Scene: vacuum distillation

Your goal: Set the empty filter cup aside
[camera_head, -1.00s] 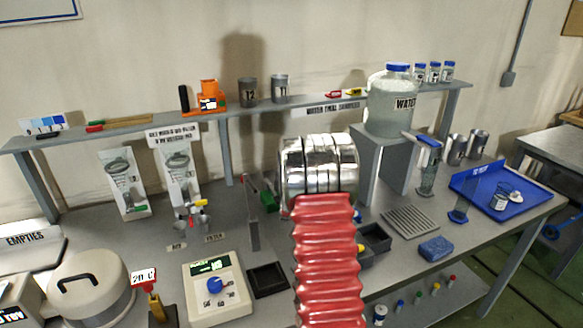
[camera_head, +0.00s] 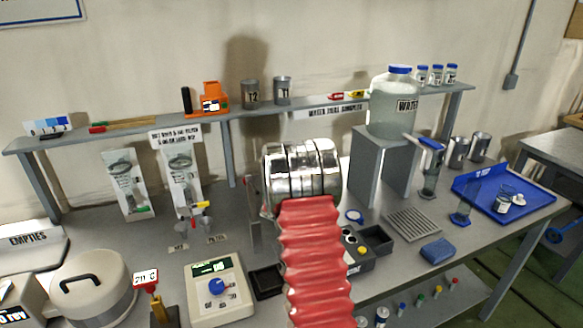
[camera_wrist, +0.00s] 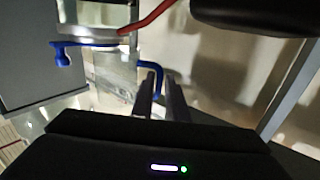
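I cannot identify the filter cup with certainty. In the wrist view my gripper (camera_wrist: 161,92) shows as two dark, narrow fingers close together. A blue curved piece (camera_wrist: 154,72) shows around their tips, and a blurred clear vessel (camera_wrist: 115,68) is just left of them. I cannot tell whether the fingers touch or hold either. In the head view my silver wrist and red arm sleeve hide the gripper. A pale grey surface labelled EMPTIES (camera_head: 29,240) is at far left.
A cream control box (camera_head: 217,287) and a lidded pot (camera_head: 92,283) stand at the front left. Right of my arm are a black tray (camera_head: 376,241), a grey rack (camera_head: 413,223), a blue sponge (camera_head: 437,249) and a blue tray (camera_head: 535,207). A water jar (camera_head: 393,108) stands on a raised stand.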

